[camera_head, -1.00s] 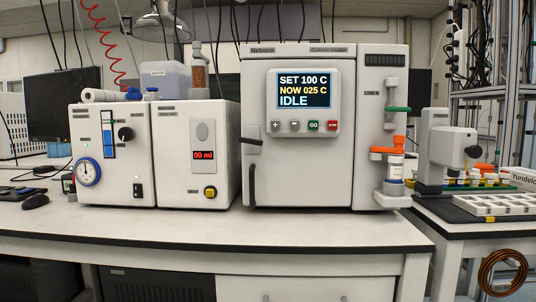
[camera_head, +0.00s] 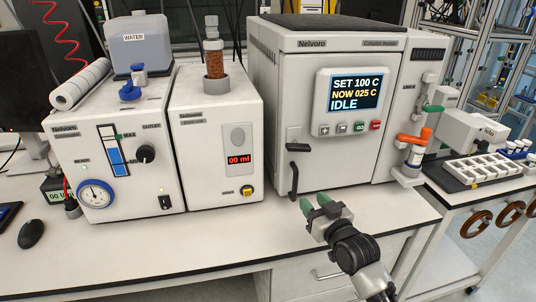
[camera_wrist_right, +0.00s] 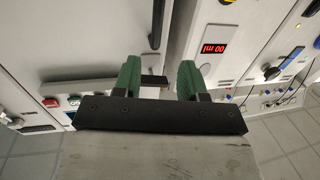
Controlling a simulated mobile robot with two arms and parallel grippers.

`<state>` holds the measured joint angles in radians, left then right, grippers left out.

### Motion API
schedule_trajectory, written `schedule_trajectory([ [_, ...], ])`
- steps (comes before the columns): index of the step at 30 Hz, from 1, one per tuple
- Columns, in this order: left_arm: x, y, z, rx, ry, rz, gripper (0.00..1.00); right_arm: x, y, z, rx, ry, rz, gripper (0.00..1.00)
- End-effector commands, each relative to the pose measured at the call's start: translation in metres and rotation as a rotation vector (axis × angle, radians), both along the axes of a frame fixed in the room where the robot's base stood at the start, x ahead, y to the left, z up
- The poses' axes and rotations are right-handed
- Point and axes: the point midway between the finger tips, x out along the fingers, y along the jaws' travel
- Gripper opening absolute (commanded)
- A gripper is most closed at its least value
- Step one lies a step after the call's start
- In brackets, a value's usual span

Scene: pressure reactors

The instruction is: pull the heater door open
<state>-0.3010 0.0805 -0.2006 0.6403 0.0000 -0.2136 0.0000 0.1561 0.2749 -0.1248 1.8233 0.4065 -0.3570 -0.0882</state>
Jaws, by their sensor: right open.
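The heater (camera_head: 345,65) is a large white box with a screen reading SET 100 C, NOW 025 C, IDLE. Its front door (camera_head: 340,155) is shut. A black handle (camera_head: 293,172) runs down the door's left edge, with a short arm at its top. My right gripper (camera_head: 314,203) is open and empty, below and slightly right of the handle and apart from it. In the right wrist view the open green fingers (camera_wrist_right: 160,76) point toward the front, with the handle's long bar (camera_wrist_right: 157,24) beyond them. My left gripper is not in view.
Two white units stand left of the heater: one with a gauge (camera_head: 95,193), one reading 00 ml (camera_head: 238,160). An orange-capped fitting (camera_head: 414,140) is at the heater's right. A white tray (camera_head: 485,167) lies farther right. The bench (camera_head: 235,232) before the heater is clear.

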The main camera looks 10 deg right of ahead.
Motion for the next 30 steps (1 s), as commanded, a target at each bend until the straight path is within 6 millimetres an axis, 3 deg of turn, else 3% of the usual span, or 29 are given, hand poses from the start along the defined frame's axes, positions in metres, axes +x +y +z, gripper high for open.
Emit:
schedule_trajectory([
  [5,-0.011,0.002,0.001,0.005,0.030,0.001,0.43,0.014,0.000,0.002,0.000,0.009,-0.002,0.42],
  [18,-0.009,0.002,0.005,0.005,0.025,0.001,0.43,0.089,0.019,0.002,-0.001,0.007,-0.002,0.42],
  [24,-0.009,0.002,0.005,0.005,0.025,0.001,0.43,0.105,0.023,0.001,-0.001,0.007,-0.002,0.42],
  [30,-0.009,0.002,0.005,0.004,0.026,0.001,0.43,0.107,0.023,0.001,-0.001,0.007,-0.002,0.42],
])
